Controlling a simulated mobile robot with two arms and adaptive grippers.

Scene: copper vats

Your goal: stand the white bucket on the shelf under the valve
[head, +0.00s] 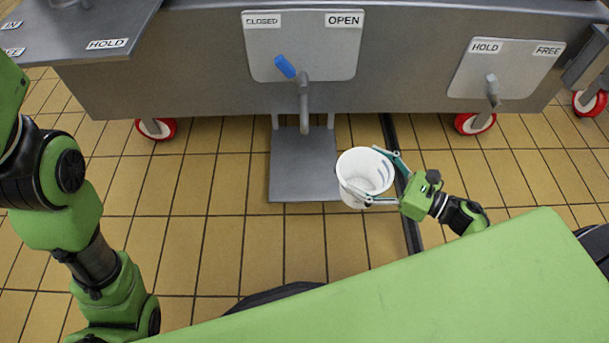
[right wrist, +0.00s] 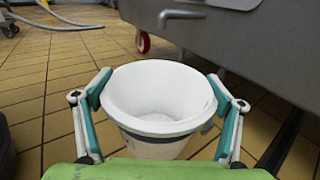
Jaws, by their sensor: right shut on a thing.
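The white bucket (head: 365,176) is upright and empty, to the right of the shelf in the head view. My right gripper (head: 378,175) is shut on it, one finger on each side. The right wrist view shows the bucket (right wrist: 158,90) between both fingers (right wrist: 160,115). The grey shelf (head: 298,170) sits low below the valve (head: 303,95), which has a blue handle (head: 285,66) and a downward spout. The bucket's left rim is close to the shelf's right edge. My left arm shows at the left; its gripper is out of view.
The grey vat body (head: 180,75) runs along the back above the shelf. A CLOSED/OPEN plate (head: 325,45) is behind the valve. Red wheels (head: 157,129) stand under the vat. The tiled floor (head: 230,240) is clear; a dark floor channel (head: 410,235) runs right of the shelf.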

